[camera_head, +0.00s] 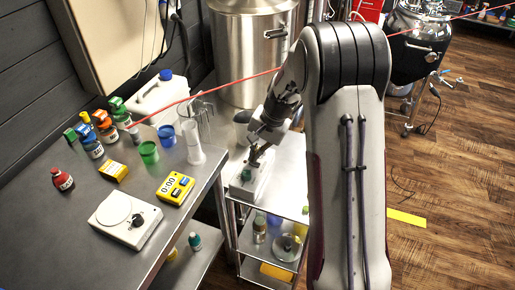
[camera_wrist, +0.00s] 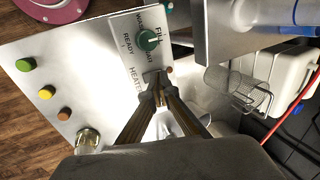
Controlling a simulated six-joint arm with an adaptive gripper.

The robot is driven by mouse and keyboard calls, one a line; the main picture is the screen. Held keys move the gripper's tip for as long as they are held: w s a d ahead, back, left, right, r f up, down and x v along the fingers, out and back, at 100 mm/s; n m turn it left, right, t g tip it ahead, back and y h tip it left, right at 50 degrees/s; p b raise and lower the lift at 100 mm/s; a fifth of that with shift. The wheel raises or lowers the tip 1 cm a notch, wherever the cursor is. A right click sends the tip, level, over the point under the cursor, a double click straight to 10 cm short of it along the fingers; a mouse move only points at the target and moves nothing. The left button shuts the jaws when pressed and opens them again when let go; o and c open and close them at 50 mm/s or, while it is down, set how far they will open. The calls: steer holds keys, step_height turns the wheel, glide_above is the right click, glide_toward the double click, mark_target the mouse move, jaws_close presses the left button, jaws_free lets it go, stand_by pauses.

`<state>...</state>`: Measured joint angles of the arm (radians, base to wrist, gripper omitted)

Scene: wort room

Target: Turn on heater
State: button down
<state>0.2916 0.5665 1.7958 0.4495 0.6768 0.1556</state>
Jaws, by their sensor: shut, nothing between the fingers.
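A white control panel (camera_wrist: 135,30) shows in the wrist view with a green knob (camera_wrist: 149,40) among the words FILL, WAIT and READY. The word HEATER is printed lower on the panel, partly covered by my fingers. My gripper (camera_wrist: 160,82) is shut and empty, its fingertips over the panel beside that word. I cannot tell whether the tips touch the panel. In the head view my gripper (camera_head: 256,158) points down at the panel on the steel cart (camera_head: 285,190).
Green (camera_wrist: 25,64), yellow (camera_wrist: 46,92) and orange (camera_wrist: 64,114) round pieces sit on the metal surface. The steel bench (camera_head: 135,180) on the left holds a scale (camera_head: 124,217), a yellow timer (camera_head: 175,188) and bottles. A large steel kettle (camera_head: 250,60) stands behind.

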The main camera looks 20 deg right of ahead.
mark_target(255, 164)
steer(key=shift+w+a+f, duration=0.1)
steer(key=shift+f, duration=0.25)
steer(key=shift+w+a+f, duration=0.15)
steer(key=shift+a+f, duration=0.05)
steer(key=shift+f, duration=0.15)
steer(key=shift+w+a+f, duration=0.2)
steer(key=shift+a, duration=0.1)
steer(key=shift+f, duration=0.1)
steer(key=shift+s, duration=0.2)
steer(key=shift+s+d+f, duration=0.1)
steer(key=shift+s+d, duration=0.45)
steer(key=shift+d, duration=0.05)
